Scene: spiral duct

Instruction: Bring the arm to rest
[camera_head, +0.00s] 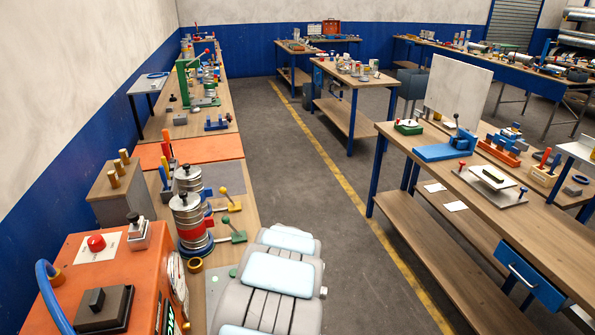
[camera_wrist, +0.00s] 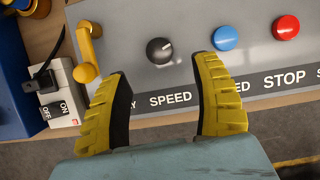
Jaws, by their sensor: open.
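My gripper (camera_wrist: 163,100) shows in the wrist view with its two yellow, black-padded fingers spread apart. Nothing is between them. Beyond the fingertips is a grey control panel with a dark speed knob (camera_wrist: 160,50), a blue button (camera_wrist: 224,37) and a red button (camera_wrist: 286,27). The knob sits ahead of the gap, apart from the fingers as far as I can tell. In the head view my pale grey arm (camera_head: 270,285) shows at the bottom centre, and my gripper is out of sight there.
A yellow handle (camera_wrist: 86,50) and an ON/OFF switch box (camera_wrist: 59,97) lie left of the fingers. An orange machine (camera_head: 95,270) and stacked metal cylinders (camera_head: 188,222) stand beside my arm. A workbench (camera_head: 470,210) is on the right. The floor aisle (camera_head: 300,150) is clear.

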